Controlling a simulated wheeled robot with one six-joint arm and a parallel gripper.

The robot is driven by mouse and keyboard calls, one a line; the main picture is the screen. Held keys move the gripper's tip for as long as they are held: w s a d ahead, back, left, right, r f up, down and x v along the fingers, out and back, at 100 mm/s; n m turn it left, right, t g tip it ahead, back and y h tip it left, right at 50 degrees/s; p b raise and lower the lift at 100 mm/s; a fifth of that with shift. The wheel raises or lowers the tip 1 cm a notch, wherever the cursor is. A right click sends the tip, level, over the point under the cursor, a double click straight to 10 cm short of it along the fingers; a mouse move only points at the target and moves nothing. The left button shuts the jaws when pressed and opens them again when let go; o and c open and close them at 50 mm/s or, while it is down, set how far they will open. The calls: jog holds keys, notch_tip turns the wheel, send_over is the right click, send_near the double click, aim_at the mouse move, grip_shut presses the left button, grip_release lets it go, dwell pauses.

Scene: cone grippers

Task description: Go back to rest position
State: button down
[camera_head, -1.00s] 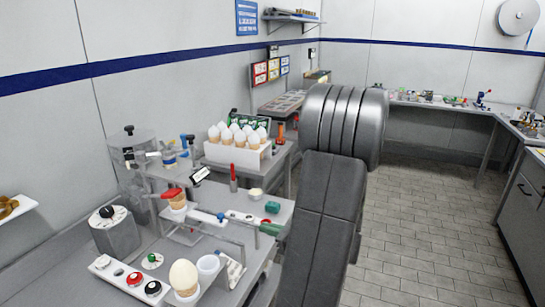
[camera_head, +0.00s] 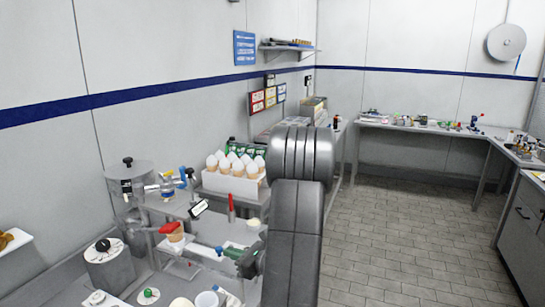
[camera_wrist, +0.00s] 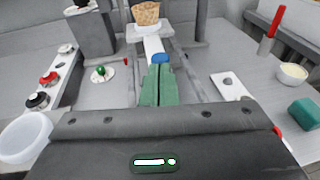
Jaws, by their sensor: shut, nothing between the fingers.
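My gripper (camera_wrist: 159,72) shows green fingers pressed together in the wrist view, with nothing between them. A blue knob on a white bar (camera_wrist: 153,46) shows just past the fingertips; I cannot tell whether they touch. In the head view my gripper (camera_head: 235,254) is low over the workbench, partly hidden behind my grey arm. A cone (camera_wrist: 146,13) stands in a holder beyond the fingers. In the head view a cone (camera_head: 175,237) with a red part above it stands left of my gripper.
A white box of white-topped cones (camera_head: 232,183) stands behind my gripper. A white cup (camera_wrist: 24,138), red button (camera_wrist: 48,78), teal block (camera_wrist: 304,112), small bowl (camera_wrist: 292,73) and upright red-handled tool (camera_wrist: 270,30) surround it. Tiled floor (camera_head: 400,235) to the right is clear.

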jog(key=shift+w+a+f, duration=0.1)
jog(key=shift+w+a, duration=0.2)
jog(key=shift+a, duration=0.2)
jog(key=shift+s, duration=0.15)
